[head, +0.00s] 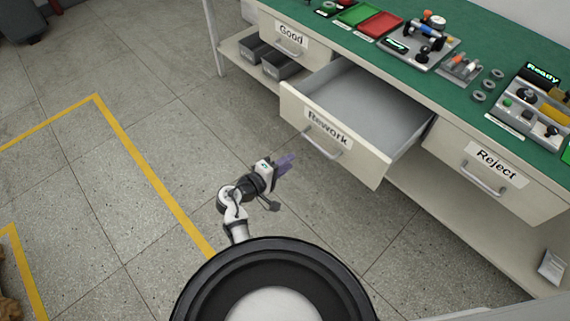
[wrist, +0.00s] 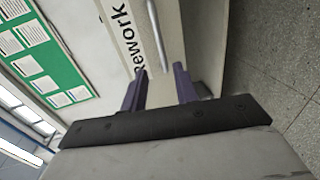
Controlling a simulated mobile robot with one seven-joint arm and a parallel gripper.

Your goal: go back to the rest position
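My gripper (head: 287,163) is in front of the workbench, a little left of and apart from the Rework drawer's handle (head: 322,143) in the head view. In the wrist view its two purple fingers (wrist: 160,88) stand apart with nothing between them. The Rework drawer (head: 352,158) is pulled out and its visible inside is empty. The drawer front also shows in the wrist view (wrist: 172,30), beyond the fingertips.
The green-topped workbench (head: 483,52) carries a green and a red tray, fixtures and several grey rings. The Good drawer (head: 283,38) and Reject drawer (head: 475,165) are shut. Grey bins (head: 280,66) sit on the lower shelf. Open floor with yellow lines (head: 150,175) lies to the left.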

